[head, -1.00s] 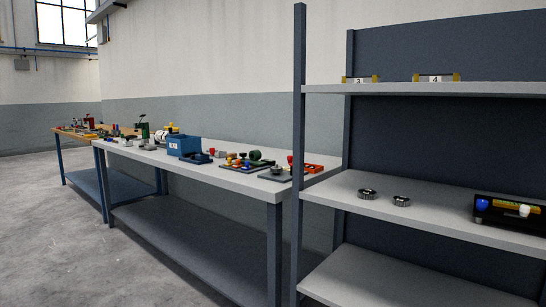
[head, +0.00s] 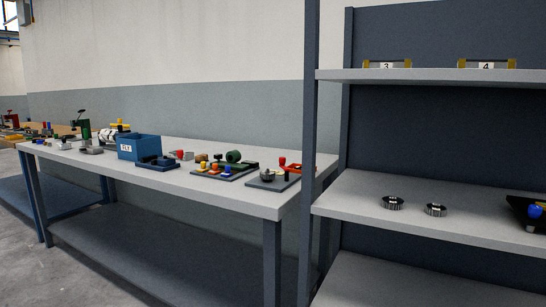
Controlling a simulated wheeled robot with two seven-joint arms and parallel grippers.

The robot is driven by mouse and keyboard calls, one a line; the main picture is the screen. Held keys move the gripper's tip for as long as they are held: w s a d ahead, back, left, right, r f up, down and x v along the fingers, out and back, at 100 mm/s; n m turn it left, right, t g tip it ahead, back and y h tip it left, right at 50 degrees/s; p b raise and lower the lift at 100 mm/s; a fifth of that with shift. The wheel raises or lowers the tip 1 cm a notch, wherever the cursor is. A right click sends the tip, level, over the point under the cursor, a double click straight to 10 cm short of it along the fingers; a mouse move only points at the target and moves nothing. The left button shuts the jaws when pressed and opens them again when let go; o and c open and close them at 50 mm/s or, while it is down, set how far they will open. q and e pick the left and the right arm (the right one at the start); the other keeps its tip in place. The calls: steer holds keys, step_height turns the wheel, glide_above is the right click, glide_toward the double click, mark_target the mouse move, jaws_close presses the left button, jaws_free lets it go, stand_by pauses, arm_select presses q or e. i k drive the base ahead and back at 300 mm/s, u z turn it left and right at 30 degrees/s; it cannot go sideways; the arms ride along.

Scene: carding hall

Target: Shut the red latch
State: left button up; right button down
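Small red parts show on the long workbench (head: 215,188). One is a red knob (head: 282,161) standing on or beside a dark grey plate (head: 272,181) at the bench's right end. Another red thing stands on the far bench at the left edge of the head view. I cannot tell from here which of them is the red latch, or whether it is open or shut. Neither of my grippers is in view.
A blue bin (head: 137,146) and several small fixtures stand on the workbench. A shelf rack (head: 420,212) with two dark gears (head: 392,202) stands close on the right. Its post partly covers the bench's right end. Grey floor (head: 75,275) shows at lower left.

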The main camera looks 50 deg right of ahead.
mark_target(282, 159)
steer(key=z, duration=0.65)
steer(key=i, duration=0.95)
steer(key=z, duration=0.9)
